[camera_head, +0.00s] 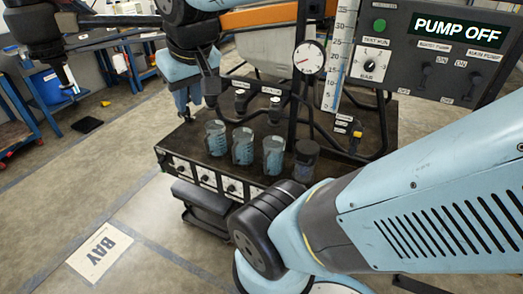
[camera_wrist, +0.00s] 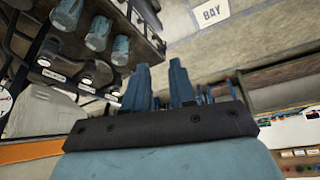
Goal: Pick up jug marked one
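Three clear bluish jugs stand in a row on the dark bench: a left jug (camera_head: 215,138), a middle jug (camera_head: 243,146) and a right jug (camera_head: 273,156). Their markings are too small to read, so I cannot tell which is marked one. The jugs also show at the upper left of the wrist view, including the middle jug (camera_wrist: 98,33). My gripper (camera_head: 184,112) hangs near the bench's back left corner, left of the left jug and apart from it. In the wrist view my gripper (camera_wrist: 158,68) has its two blue fingers apart with nothing between them.
A dark container (camera_head: 307,160) stands right of the jugs. Nozzles or valves (camera_head: 242,95), a gauge (camera_head: 309,58) and a scale rise behind them. A panel (camera_head: 440,50) reads PUMP OFF. My arm covers the lower right. Floor with a BAY sign (camera_head: 100,251) is open at left.

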